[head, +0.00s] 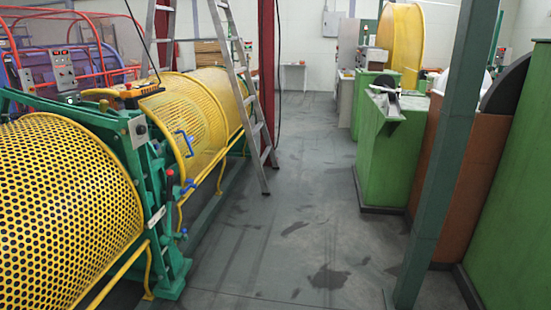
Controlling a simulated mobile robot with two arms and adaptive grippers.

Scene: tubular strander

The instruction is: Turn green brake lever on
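A green machine frame (125,150) stands at the left between yellow perforated guards. Several small levers and handles are on its right side. An upright dark lever with a red top (170,178) is on the frame. Neither of my grippers is in view.
A yellow perforated guard (55,210) fills the lower left. An aluminium ladder (250,100) leans behind the frame. A dark green post (445,150) and green cabinets (390,150) stand right. The grey floor aisle (290,220) between is clear.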

